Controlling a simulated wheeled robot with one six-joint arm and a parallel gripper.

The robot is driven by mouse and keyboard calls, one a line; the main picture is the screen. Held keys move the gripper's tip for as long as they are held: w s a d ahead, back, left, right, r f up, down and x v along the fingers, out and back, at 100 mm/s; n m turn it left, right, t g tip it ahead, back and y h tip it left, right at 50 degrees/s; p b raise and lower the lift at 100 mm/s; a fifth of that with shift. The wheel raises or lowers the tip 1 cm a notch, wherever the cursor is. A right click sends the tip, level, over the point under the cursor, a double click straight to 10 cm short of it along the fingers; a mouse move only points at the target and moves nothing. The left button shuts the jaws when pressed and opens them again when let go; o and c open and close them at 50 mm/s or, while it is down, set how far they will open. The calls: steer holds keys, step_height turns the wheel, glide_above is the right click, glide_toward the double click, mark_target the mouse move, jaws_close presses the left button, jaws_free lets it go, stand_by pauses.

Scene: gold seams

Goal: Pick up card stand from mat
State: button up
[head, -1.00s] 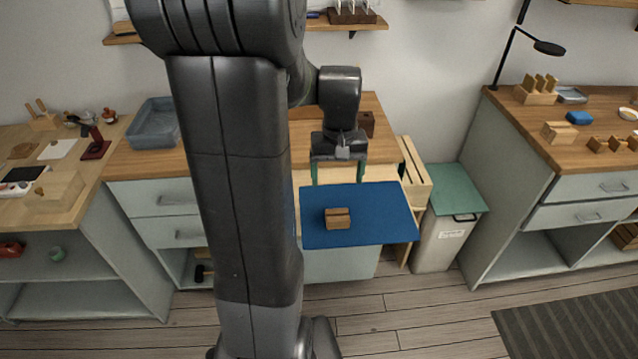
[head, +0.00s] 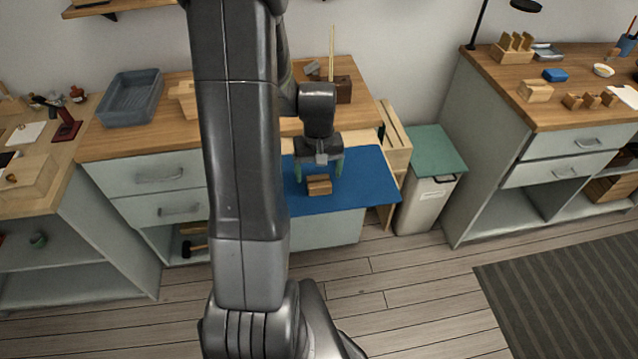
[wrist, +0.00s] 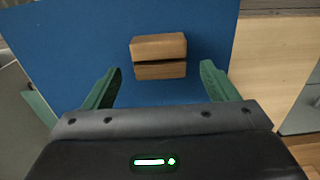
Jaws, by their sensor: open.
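The card stand (head: 319,185) is a small wooden block with a dark slot along its length. It lies on the blue mat (head: 360,180), near the mat's left part in the head view. In the wrist view the card stand (wrist: 159,56) sits ahead of the fingertips, between their lines, with blue mat (wrist: 70,50) around it. My gripper (head: 319,172) is open, with green fingers, just behind and above the card stand in the head view. In the wrist view my gripper (wrist: 159,80) shows both fingers apart with nothing between them. Whether the fingers touch the mat is unclear.
A grey bin with a green lid (head: 434,150) stands right of the mat. A dark wooden block with sticks (head: 341,88) is on the counter behind my gripper. A blue-grey tray (head: 131,98) sits on the counter at left. The mat's right side is bare.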

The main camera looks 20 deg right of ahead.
steer(key=shift+f, duration=1.15)
steer(key=shift+c, duration=0.4)
steer(key=c, duration=1)
steer(key=shift+r, duration=0.1)
